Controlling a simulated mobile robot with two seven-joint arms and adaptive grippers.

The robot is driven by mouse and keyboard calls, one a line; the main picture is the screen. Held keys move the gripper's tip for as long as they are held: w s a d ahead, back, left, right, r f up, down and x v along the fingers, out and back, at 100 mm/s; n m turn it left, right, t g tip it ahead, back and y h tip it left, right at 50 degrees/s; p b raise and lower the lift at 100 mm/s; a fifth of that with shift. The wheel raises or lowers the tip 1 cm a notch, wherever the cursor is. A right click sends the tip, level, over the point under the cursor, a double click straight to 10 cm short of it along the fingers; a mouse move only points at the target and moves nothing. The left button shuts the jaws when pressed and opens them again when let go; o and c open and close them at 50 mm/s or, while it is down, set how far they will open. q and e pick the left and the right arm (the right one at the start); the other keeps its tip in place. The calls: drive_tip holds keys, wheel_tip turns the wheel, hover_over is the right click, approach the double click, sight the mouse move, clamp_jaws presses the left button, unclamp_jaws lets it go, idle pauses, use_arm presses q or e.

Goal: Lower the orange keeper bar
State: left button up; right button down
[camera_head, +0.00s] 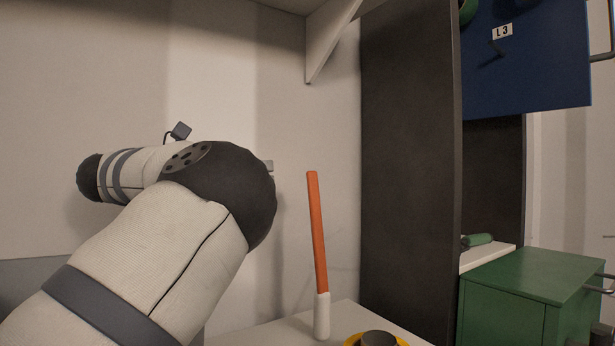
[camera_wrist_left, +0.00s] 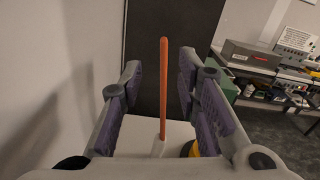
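The orange keeper bar (camera_head: 317,230) stands nearly upright, leaning slightly, with its foot in a white holder (camera_head: 321,316) on a pale bench top. In the left wrist view the bar (camera_wrist_left: 163,90) shows upright in the gap between the fingers of my left gripper (camera_wrist_left: 159,68). The fingers are wide apart and nothing is seen touching the bar. In the head view my left arm hides most of this gripper; only a small grey part shows left of the bar's top. My right gripper is in neither view.
A black knob on a yellow ring (camera_head: 377,339) sits on the bench beside the holder. A tall dark panel (camera_head: 410,170) stands behind the bar to the right. A green cabinet (camera_head: 510,310) and a blue panel (camera_head: 530,60) are further right. A white bracket (camera_head: 328,38) hangs above.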

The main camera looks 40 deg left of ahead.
sight(307, 172)
use_arm(q)
drive_tip(key=x, duration=1.1)
drive_tip(key=shift+s+d+r, duration=0.1)
drive_tip(key=shift+d+r, duration=0.25)
drive_tip(key=shift+d, duration=0.05)
drive_tip(key=shift+w+f, duration=0.1)
drive_tip(key=shift+w, duration=0.3)
drive_tip(key=shift+c, duration=0.2)
clamp_jaws()
